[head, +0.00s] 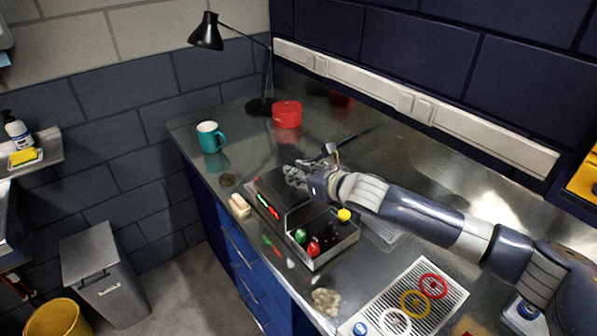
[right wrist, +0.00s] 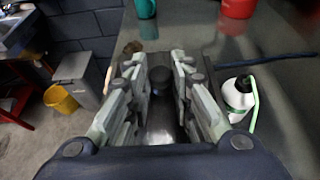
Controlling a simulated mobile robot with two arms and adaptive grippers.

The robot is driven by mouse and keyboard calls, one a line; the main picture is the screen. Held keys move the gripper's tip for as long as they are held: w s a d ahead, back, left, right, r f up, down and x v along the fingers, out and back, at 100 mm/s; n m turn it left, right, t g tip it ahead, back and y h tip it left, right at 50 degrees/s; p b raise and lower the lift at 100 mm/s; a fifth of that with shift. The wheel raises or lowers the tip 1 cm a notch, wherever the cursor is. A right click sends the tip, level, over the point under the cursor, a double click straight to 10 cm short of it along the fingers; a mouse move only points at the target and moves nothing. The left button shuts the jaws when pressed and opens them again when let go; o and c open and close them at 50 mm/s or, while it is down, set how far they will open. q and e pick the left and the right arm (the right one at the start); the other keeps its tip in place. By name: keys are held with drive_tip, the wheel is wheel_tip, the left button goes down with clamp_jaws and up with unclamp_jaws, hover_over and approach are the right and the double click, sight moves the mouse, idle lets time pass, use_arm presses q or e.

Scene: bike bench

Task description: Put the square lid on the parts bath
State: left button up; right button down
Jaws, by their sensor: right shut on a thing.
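The parts bath (head: 262,207) is a dark box with red and green marks on its front, on the metal bench in the head view. My right gripper (head: 297,176) is over its top, reaching in from the right. In the right wrist view my right gripper (right wrist: 160,90) is shut on a dark rounded knob (right wrist: 160,78), which I take for the handle of the square lid. The lid's plate is mostly hidden by the gripper, and I cannot tell whether it touches the bath's rim. My left gripper is not in view.
A metal tray (head: 336,249) with small red, green and yellow parts adjoins the bath. A teal mug (head: 208,138), red pot (head: 287,114) and black lamp (head: 259,105) stand behind. A white bottle (right wrist: 238,96) is right of the gripper. A tray with coloured rings (head: 452,296) lies front right.

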idle(0.4)
drive_tip(key=shift+p, duration=0.4)
drive_tip(key=shift+f, duration=0.55)
idle(0.6)
drive_tip(key=c, duration=1.3)
unclamp_jaws()
